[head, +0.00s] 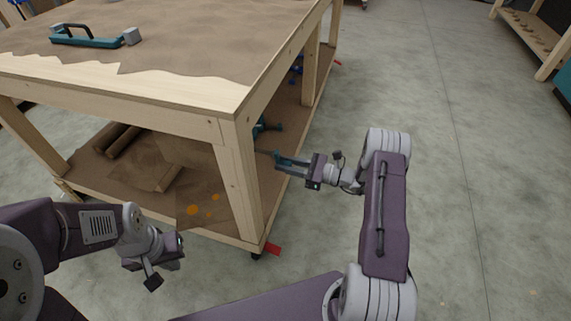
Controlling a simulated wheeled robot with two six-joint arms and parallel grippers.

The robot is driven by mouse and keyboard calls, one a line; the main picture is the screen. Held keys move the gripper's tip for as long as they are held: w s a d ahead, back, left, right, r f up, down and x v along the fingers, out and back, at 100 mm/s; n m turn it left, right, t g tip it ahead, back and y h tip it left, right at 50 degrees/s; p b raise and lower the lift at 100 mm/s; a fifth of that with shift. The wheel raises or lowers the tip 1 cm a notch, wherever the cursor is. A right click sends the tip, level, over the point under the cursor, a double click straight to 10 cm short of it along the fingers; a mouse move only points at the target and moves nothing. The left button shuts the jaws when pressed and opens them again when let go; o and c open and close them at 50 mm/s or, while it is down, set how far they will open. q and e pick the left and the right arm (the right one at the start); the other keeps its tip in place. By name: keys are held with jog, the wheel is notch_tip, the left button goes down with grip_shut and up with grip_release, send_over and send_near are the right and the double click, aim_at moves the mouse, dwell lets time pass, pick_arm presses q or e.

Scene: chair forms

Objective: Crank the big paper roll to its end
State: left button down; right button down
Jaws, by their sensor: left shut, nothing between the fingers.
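A brown paper roll (123,140) lies on the lower shelf of the wooden workbench, at the left, with loose brown paper beside it. I cannot make out a crank on it. A teal part (262,128) shows behind the near corner leg, partly hidden; I cannot tell what it is. My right gripper (279,161) is just right of that leg, pointing left, with its fingers apart and nothing seen between them. My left gripper (172,246) is low in front of the lower shelf, shut and empty; its fingertips are hard to make out.
The workbench top (185,86) is covered in brown paper and carries a teal tool (90,41) with a black handle. A red caster lever (272,248) sticks out by the near leg. Open concrete floor lies to the right, with a wooden shelf (535,42) at far right.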

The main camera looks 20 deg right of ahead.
jog(key=shift+w+d+r+n, duration=0.15)
jog(key=shift+w+n, duration=0.1)
jog(key=shift+n, duration=0.4)
jog(key=shift+w+d+n, duration=0.15)
jog(key=shift+w+n, duration=0.1)
jog(key=shift+n, duration=0.4)
notch_tip(320, 180, up, 6)
jog(key=w+d+n+b, duration=0.1)
jog(key=n+b, duration=0.4)
jog(key=n, duration=1.1)
jog(key=shift+w+d+r, duration=0.2)
jog(key=shift+w+d, duration=0.1)
jog(key=shift+w, duration=0.3)
jog(key=shift+r, duration=0.1)
jog(key=c, duration=1.2)
grip_release()
